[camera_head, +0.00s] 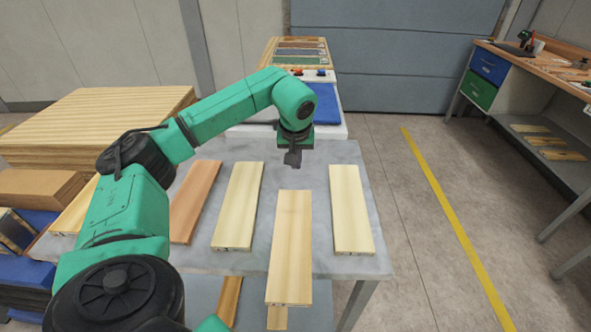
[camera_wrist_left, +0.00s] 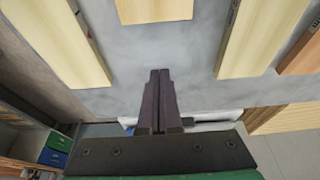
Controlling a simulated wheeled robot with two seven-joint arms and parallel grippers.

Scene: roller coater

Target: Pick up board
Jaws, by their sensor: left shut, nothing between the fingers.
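Several wooden boards lie apart on a grey table (camera_head: 325,152). A pale board (camera_head: 351,208) is at the right, a board (camera_head: 290,245) sticks out over the front edge, another pale board (camera_head: 238,205) is left of it, and a reddish board (camera_head: 195,202) lies further left. My left gripper (camera_head: 293,158) points down near the table's far side, beyond the boards. It is shut and empty. In the left wrist view, my left gripper (camera_wrist_left: 160,75) has its fingers together over bare table, with board ends around it, the nearest being a board (camera_wrist_left: 155,10). My right gripper is out of view.
A stack of wood panels (camera_head: 95,110) stands at the left. Behind the table is a white surface with a blue item (camera_head: 325,105). A workbench with blue and green drawers (camera_head: 480,90) is at the right. Open floor with a yellow line (camera_head: 450,215) lies between.

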